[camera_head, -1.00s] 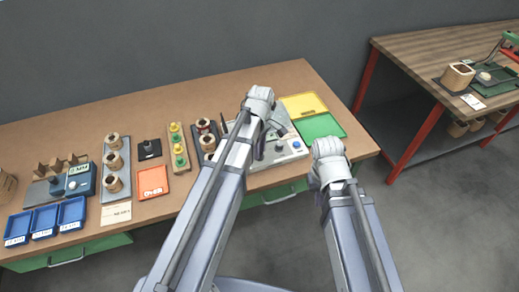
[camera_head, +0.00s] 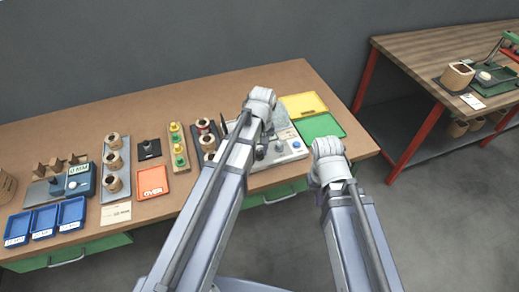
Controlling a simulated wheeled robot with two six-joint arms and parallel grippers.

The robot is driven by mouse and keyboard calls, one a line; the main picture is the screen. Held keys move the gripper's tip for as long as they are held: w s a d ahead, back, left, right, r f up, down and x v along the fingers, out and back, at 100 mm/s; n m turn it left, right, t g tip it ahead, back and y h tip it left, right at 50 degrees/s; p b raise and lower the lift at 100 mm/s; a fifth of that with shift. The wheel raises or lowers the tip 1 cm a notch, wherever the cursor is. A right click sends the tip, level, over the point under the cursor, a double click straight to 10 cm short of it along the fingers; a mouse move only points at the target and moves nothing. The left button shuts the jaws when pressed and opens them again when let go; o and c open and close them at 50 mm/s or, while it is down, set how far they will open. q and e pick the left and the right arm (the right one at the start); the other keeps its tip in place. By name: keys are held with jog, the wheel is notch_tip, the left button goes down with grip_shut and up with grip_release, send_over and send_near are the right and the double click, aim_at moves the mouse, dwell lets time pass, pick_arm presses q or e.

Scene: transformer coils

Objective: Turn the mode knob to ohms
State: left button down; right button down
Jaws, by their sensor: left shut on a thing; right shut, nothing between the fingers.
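A light grey instrument (camera_head: 292,153) with dark knobs stands near the front edge of the brown bench, right of centre. My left gripper (camera_head: 266,124) is over its left part, shut on what looks like the mode knob. My wrist and forearm cover most of that knob, and its pointer and markings cannot be read. Another dark knob (camera_head: 279,147) shows just right of my forearm. My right gripper (camera_head: 326,150) is shut and empty, to the right of the instrument and apart from it. Its fingertips are mostly hidden by its own wrist.
Yellow (camera_head: 305,104) and green (camera_head: 320,127) trays lie behind and right of the instrument. To the left stand coils on a grey plate (camera_head: 118,158), a red-orange tray (camera_head: 152,181), a blue meter (camera_head: 80,180) and blue bins (camera_head: 72,211).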

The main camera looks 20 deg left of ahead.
aim_at(261, 152)
pick_arm(q)
jog(key=shift+m, duration=0.8)
jog(key=c, duration=0.6)
grip_release()
notch_tip(261, 152, up, 8)
jog(key=p, duration=0.8)
jog(key=shift+d, duration=0.15)
jog(key=shift+f, duration=0.1)
